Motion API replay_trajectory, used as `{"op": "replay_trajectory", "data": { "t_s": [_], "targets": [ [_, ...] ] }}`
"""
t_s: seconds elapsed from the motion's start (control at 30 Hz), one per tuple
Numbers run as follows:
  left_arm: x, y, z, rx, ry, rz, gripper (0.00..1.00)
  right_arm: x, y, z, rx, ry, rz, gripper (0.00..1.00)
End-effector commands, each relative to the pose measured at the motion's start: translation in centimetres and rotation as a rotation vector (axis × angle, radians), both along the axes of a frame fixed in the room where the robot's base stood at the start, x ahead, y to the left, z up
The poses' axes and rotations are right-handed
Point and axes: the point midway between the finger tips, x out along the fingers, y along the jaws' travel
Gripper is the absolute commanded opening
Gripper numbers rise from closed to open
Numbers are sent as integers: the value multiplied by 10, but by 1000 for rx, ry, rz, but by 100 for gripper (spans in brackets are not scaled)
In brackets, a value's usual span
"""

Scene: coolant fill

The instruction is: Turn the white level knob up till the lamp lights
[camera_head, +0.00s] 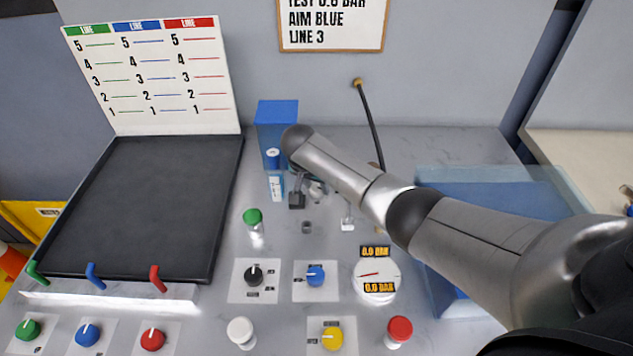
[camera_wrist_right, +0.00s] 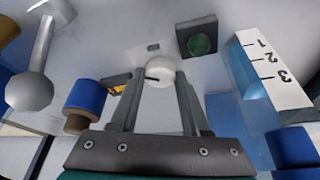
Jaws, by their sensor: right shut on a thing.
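The white level knob (camera_wrist_right: 160,72) shows in the right wrist view, with a dark pointer line across its face. My right gripper (camera_wrist_right: 160,80) is shut on it, one finger on each side. In the head view my right gripper (camera_head: 312,190) is at the back of the bench beside the blue tank (camera_head: 277,115), and the forearm hides the knob there. A round green lamp (camera_wrist_right: 203,44) in a black square housing is beside the knob in the wrist view. It looks dark green, with no clear glow. My left gripper is not in view.
A scale marked 1, 2, 3 (camera_wrist_right: 272,68) is right of the knob in the wrist view. A dark tray (camera_head: 140,200) lies left.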

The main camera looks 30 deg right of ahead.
Motion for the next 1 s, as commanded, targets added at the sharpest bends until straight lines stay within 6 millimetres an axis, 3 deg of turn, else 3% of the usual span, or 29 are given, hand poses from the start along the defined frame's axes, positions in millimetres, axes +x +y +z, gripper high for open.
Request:
{"op": "replay_trajectory", "data": {
  "t_s": [0.53, 0.57, 0.8, 1.0],
  "targets": [
    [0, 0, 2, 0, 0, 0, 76, 0, 0, -1, -1, 2, -34, 0],
    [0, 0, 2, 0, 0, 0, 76, 0, 0, -1, -1, 2, -34, 48],
    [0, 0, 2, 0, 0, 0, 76, 0, 0, -1, -1, 1, -34, 75],
    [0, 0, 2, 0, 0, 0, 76, 0, 0, 0, 0, 0, -34, 76]
  ]
}}
